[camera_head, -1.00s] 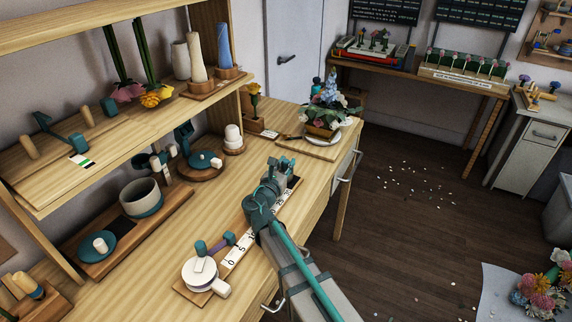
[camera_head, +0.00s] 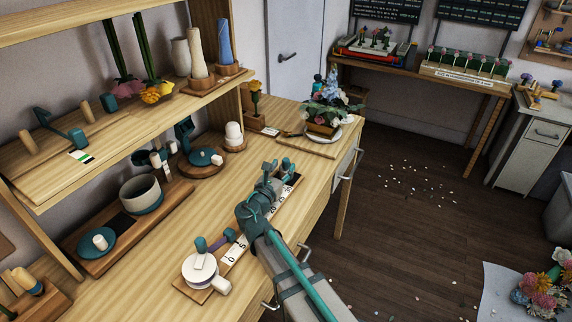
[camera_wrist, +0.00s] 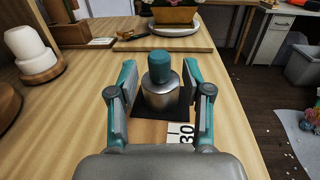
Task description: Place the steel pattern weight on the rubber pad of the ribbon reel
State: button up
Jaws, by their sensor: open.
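The steel pattern weight (camera_wrist: 162,92), a shiny steel cylinder with a teal knob, stands upright on a dark square pad (camera_wrist: 148,113) in the wrist view. The pad lies beside the "30" end of a white ruler strip (camera_wrist: 181,133). My gripper (camera_wrist: 160,70) is open, one finger on each side of the weight, with narrow gaps showing. In the head view my gripper (camera_head: 277,172) is over the far end of the ruler board and largely hides the weight. The white ribbon reel (camera_head: 200,269) sits at the board's near end, with a purple ribbon beside it.
A wooden board with a flower arrangement (camera_head: 325,118) lies beyond my gripper. A white stacked piece (camera_head: 234,134) and a teal disc (camera_head: 205,158) stand to the left. The shelf (camera_head: 120,115) overhangs the left bench. Bare bench top lies left of the ruler board.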

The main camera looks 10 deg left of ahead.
jog(key=b+v, duration=0.1)
jog(key=v, duration=0.7)
